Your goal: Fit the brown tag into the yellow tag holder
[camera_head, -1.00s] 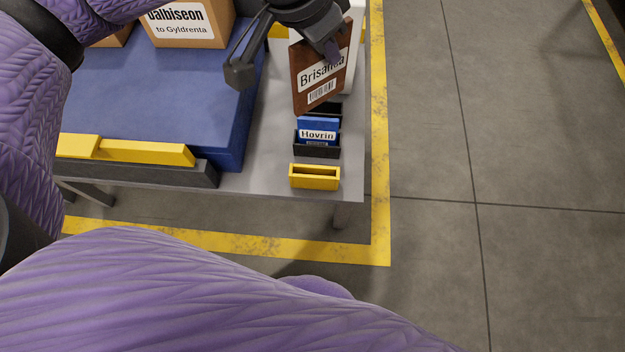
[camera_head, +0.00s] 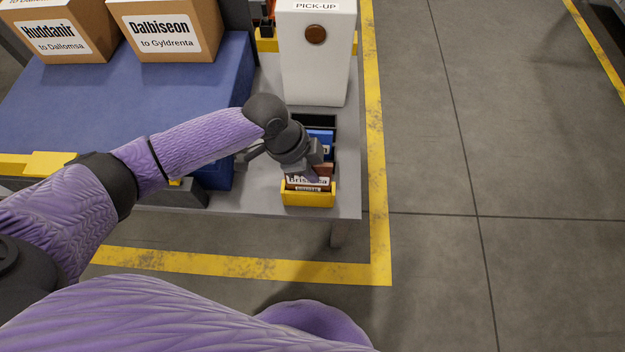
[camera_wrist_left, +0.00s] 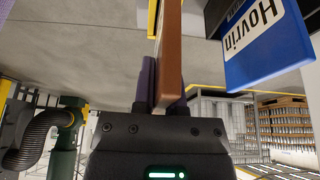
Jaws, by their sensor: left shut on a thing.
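The brown tag (camera_head: 308,188) with a white label is in the yellow tag holder (camera_head: 308,200) at the table's front right corner. Only its upper part shows above the holder's rim; whether it is fully seated I cannot tell. My left gripper (camera_head: 317,172) is shut on the tag's upper part from above. In the left wrist view the tag (camera_wrist_left: 168,55) shows edge-on between the fingers, with part of the yellow holder (camera_wrist_left: 152,18) at its far end. My right gripper is not in view.
A blue tag (camera_head: 322,137) marked Hovrin stands in a dark holder just behind; it also shows close by in the left wrist view (camera_wrist_left: 262,40). A white PICK-UP box (camera_head: 316,70) stands further back. Cartons (camera_head: 165,30) sit on the blue surface (camera_head: 130,95) at left.

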